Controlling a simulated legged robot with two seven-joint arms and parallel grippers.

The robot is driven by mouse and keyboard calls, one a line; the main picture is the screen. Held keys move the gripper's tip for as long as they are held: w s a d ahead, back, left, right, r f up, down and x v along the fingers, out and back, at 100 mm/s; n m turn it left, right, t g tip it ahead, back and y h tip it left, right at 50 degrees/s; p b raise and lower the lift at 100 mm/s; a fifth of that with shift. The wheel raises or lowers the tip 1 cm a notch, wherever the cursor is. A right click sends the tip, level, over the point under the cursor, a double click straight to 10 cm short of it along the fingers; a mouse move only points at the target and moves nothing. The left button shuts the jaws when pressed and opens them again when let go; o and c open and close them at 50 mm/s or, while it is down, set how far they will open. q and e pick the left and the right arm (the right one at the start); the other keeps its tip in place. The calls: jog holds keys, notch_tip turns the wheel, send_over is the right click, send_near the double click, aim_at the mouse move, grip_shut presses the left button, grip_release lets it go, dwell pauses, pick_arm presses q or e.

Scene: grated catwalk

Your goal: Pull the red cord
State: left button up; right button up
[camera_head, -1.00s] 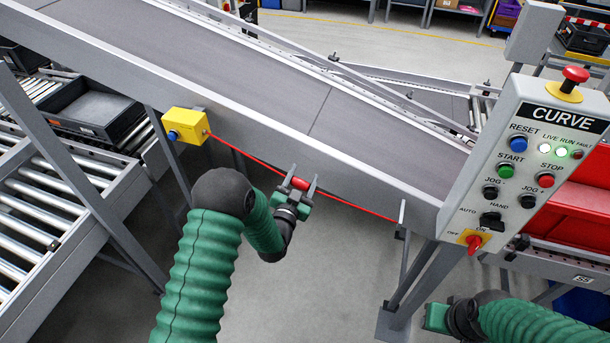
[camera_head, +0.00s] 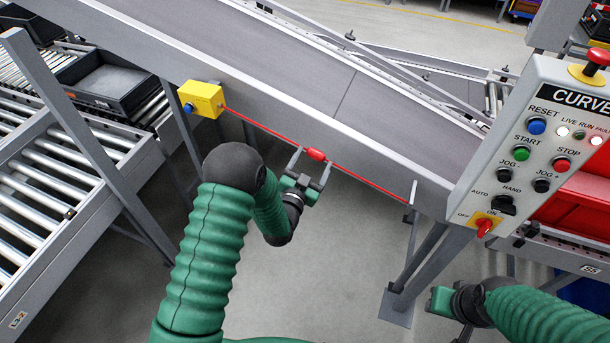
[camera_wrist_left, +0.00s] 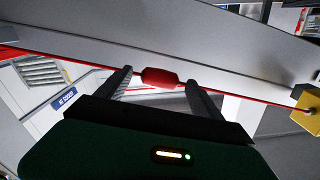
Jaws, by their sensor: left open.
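The red cord (camera_head: 373,183) runs taut along the side of the conveyor, from a yellow switch box (camera_head: 202,99) down to a bracket at the lower right. A thicker red grip piece (camera_head: 316,155) sits on the cord near its middle. My left gripper (camera_head: 313,164) is open just below this piece, its two fingertips to either side of it. In the left wrist view the red piece (camera_wrist_left: 160,77) shows between the tips of the open fingers, and neither finger visibly closes on it. My right gripper (camera_head: 440,304) is low at the right; its fingers cannot be made out.
A sloping conveyor (camera_head: 290,70) stands behind the cord. A control panel (camera_head: 545,150) with buttons and a red emergency knob stands at the right. Roller conveyors (camera_head: 50,180) with a black tray (camera_head: 105,90) are at the left. Floor below the cord is clear.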

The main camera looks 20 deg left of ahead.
pick_arm(q)
jog(key=s+b, duration=0.1)
jog(key=s, duration=1.5)
jog(key=shift+s+a+b, duration=0.15)
jog(key=shift+a+b, duration=0.1)
jog(key=shift+b, duration=0.05)
